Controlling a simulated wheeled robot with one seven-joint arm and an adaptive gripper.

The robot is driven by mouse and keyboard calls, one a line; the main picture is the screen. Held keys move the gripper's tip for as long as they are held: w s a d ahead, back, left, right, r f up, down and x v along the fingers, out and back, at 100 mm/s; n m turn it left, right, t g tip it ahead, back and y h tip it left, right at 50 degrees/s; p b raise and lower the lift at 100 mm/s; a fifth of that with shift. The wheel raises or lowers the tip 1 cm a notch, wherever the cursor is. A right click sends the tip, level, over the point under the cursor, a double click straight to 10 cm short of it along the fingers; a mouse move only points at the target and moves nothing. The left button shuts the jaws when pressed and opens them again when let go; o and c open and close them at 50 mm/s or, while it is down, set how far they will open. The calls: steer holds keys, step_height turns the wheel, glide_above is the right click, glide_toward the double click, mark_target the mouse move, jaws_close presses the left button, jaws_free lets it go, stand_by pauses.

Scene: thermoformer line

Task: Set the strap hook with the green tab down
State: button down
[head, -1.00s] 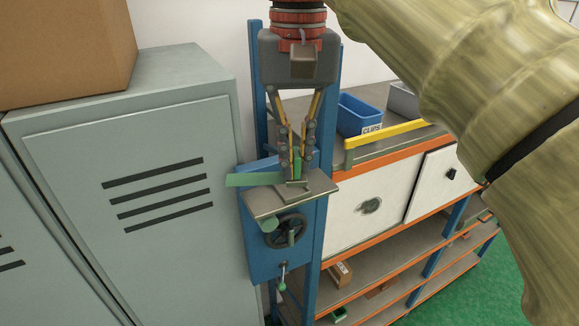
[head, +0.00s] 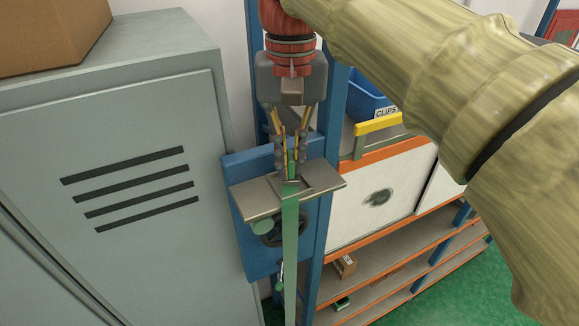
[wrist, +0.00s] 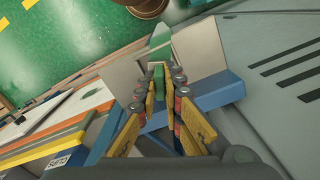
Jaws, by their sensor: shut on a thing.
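My gripper (head: 291,165) is shut on the strap hook with the green tab (head: 291,240). The green strip runs from between the fingertips toward the camera and down the picture, across the front edge of the grey plate (head: 250,200). In the wrist view, a green part of the strap hook (wrist: 158,76) shows between the fingers (wrist: 160,100). The hook end is mostly hidden by the fingers. They are at a small square frame on the plate; I cannot tell whether the hook touches it.
A blue panel with a dark handwheel (head: 268,228) is under the plate. A grey locker (head: 130,130) stands close on the left. On the right is a bench with a blue clips bin (head: 370,98), a yellow rail (head: 378,123) and white doors (head: 375,195).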

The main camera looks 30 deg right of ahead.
mark_target(289, 155)
steer(key=shift+w+a+f+b, duration=0.15)
steer(key=shift+f+b, duration=0.4)
steer(key=shift+f, duration=0.35)
steer(key=shift+s+r, duration=0.15)
steer(key=shift+s, duration=0.05)
steer(key=c, duration=2.4)
jaws_free()
steer(key=shift+w+f, duration=0.1)
steer(key=shift+f, duration=0.15)
steer(key=o, duration=0.5)
step_height(289, 155, up, 11)
steer(key=shift+p, duration=0.4)
steer(key=shift+r+p, duration=0.7)
steer(key=shift+r, duration=0.05)
